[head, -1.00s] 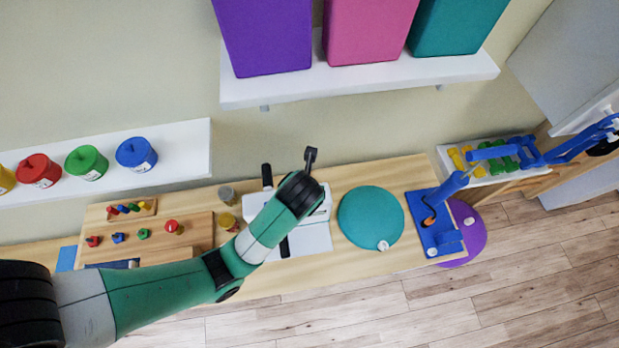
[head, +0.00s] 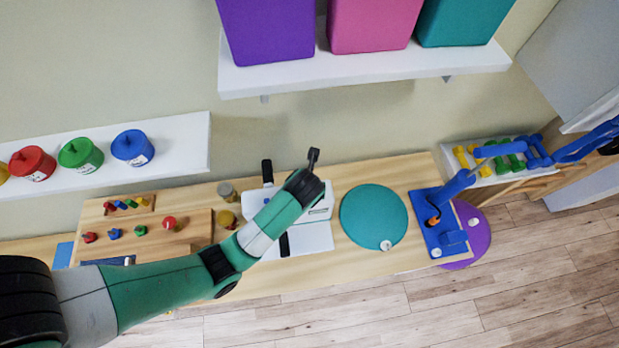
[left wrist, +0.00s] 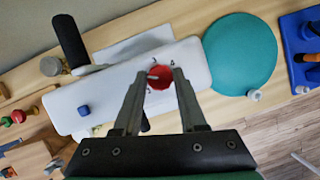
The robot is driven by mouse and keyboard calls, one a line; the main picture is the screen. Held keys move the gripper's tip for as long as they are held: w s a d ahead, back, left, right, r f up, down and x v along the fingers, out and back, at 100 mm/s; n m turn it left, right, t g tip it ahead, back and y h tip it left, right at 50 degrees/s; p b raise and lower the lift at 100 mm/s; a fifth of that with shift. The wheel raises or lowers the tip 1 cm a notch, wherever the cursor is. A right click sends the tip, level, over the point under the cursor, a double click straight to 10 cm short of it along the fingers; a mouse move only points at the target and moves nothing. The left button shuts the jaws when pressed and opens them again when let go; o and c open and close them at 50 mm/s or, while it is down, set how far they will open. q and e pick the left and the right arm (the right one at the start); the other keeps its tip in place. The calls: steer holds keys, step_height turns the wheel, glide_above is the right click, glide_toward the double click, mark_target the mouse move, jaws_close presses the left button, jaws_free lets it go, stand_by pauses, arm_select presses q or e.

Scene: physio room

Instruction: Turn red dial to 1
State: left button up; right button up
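The red dial (left wrist: 160,78) sits on a white device (left wrist: 190,62), which also shows in the head view (head: 320,214). A light pointer mark on the dial points left. Small numerals ring it, among them a 3 above and a 4 at upper right; the rest are hard to read. My left gripper (left wrist: 160,76) is open, with its fingers on either side of the dial. I cannot tell whether they touch it. In the head view my left wrist covers the dial and the fingers. My right gripper is not in view.
A black upright handle (left wrist: 70,40) and a blue knob (left wrist: 83,110) are on the device's left. A teal disc (head: 373,217) lies to its right, then a blue board (head: 432,235). A shelf (head: 370,72) hangs above.

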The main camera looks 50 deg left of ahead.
arm_select(q)
jaws_close()
steer(key=shift+r+n+g+y+p, duration=0.2)
steer(key=shift+n+g+y+p, duration=0.15)
steer(key=shift+n+p, duration=1)
steer(key=shift+w+d+f+n+g+y+p, duration=0.1)
steer(key=shift+n+g+y+p, duration=0.15)
steer(key=shift+n, duration=0.4)
steer(key=shift+w+n+g+y+p, duration=0.1)
steer(key=shift+n+g+p, duration=0.15)
steer(key=shift+n, duration=0.35)
steer(key=n+g, duration=0.1)
steer(key=n, duration=0.1)
steer(key=shift+n, duration=0.3)
steer(key=shift+w+f+n+g+b, duration=0.1)
steer(key=shift+n+g+b, duration=0.55)
steer(key=shift+n, duration=1.35)
